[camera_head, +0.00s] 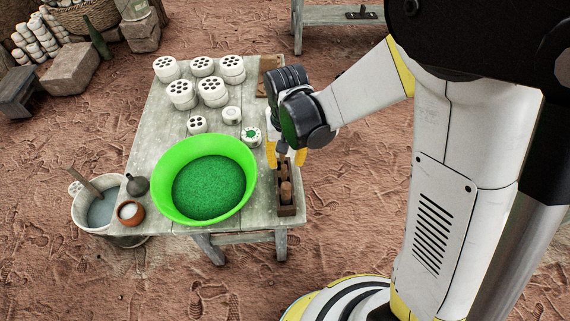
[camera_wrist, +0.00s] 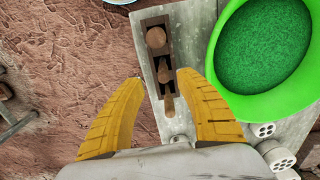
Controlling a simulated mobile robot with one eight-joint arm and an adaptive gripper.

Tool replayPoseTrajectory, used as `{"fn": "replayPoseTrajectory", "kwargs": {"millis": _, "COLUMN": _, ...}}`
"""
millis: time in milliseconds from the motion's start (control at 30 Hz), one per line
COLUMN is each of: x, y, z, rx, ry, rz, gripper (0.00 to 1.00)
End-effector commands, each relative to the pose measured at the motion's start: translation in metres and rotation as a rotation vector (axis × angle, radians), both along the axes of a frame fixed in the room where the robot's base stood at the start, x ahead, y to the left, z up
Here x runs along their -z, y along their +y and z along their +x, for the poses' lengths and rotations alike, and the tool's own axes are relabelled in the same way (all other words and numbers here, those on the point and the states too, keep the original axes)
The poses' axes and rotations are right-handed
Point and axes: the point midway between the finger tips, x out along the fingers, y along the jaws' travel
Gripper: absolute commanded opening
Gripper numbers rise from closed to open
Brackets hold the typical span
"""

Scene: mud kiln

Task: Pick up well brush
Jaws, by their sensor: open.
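A dark narrow wooden rack (camera_head: 287,211) lies along the table's right edge, with several brown wooden-handled tools standing in it. In the wrist view the rack (camera_wrist: 144,24) holds a large round-topped tool (camera_wrist: 156,38), a smaller middle one (camera_wrist: 163,73) and a long-handled one (camera_wrist: 168,103). I cannot tell for sure which is the well brush, as no bristles show. My gripper (camera_head: 286,157) has its yellow fingers apart, pointing down above the far end of the rack. In the wrist view my gripper (camera_wrist: 162,80) is open and empty, the rack showing between and beyond its fingertips.
A large bright green basin (camera_head: 163,197) of green granules stands just left of the rack. Several white perforated cylinders (camera_head: 211,87) stand on the table (camera_head: 150,125) behind it. A small clay bowl (camera_head: 131,213) and a bucket (camera_head: 90,222) with a stick are at left.

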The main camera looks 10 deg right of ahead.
Motion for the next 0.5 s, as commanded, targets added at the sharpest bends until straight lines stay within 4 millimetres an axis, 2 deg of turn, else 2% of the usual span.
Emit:
{"fn": "replayPoseTrajectory", "kwargs": {"millis": 33, "x": 0.013, "y": 0.0, "z": 0.0, "rx": 0.0, "ry": -0.001, "rz": 0.0, "gripper": 0.41}}
{"fn": "replayPoseTrajectory", "kwargs": {"millis": 100, "x": 0.022, "y": 0.0, "z": 0.001, "rx": 0.0, "ry": -0.001, "rz": 0.0, "gripper": 0.41}}
{"fn": "replayPoseTrajectory", "kwargs": {"millis": 333, "x": 0.036, "y": 0.001, "z": 0.002, "rx": 0.0, "ry": -0.002, "rz": 0.001, "gripper": 0.41}}
{"fn": "replayPoseTrajectory", "kwargs": {"millis": 500, "x": 0.063, "y": 0.005, "z": 0.006, "rx": -0.001, "ry": -0.002, "rz": 0.001, "gripper": 0.41}}
